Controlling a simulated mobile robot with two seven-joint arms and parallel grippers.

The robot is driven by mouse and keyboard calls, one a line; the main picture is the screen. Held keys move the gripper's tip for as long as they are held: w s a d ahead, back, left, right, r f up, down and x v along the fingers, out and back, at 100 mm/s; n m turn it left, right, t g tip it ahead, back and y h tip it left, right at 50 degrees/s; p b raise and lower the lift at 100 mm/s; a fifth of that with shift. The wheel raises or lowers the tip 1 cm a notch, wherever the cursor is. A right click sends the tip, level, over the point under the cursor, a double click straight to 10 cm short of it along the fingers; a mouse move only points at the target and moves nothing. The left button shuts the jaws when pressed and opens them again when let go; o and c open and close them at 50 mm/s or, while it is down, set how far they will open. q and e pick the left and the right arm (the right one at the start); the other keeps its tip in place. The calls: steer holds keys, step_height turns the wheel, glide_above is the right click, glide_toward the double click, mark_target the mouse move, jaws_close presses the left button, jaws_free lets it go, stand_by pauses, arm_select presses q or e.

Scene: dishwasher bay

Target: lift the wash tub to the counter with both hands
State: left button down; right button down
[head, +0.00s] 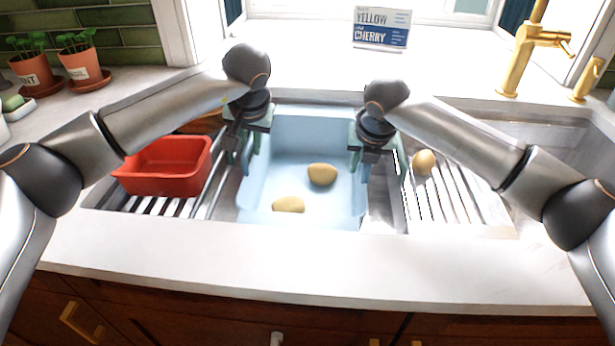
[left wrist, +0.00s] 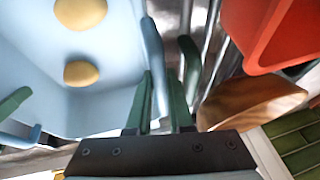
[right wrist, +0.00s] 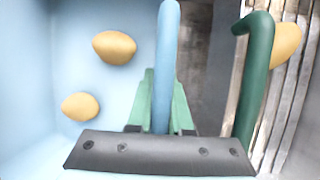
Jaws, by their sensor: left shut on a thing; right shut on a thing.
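The light blue wash tub (head: 300,128) sits in the sink opening, between two racks. It looks level; I cannot tell whether its base touches the sink. Two yellow-brown potatoes lie inside, one near the middle (head: 321,174) and one near the front (head: 288,205). My left gripper (head: 243,158) is shut on the tub's left side grip, which shows between the green fingers in the left wrist view (left wrist: 152,55). My right gripper (head: 361,160) is shut on the right side grip, a blue bar (right wrist: 167,50) between the fingers in the right wrist view.
A red bin (head: 165,168) stands on the left rack. Another potato (head: 424,162) rests on the right slatted rack (head: 455,195). A dark green curved bar (right wrist: 256,80) stands close beside my right gripper. The front counter strip (head: 300,265) is clear. A gold faucet (head: 530,50) stands back right.

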arm_select(q)
steer(key=shift+r, duration=0.1)
arm_select(e)
steer(key=shift+r, duration=0.2)
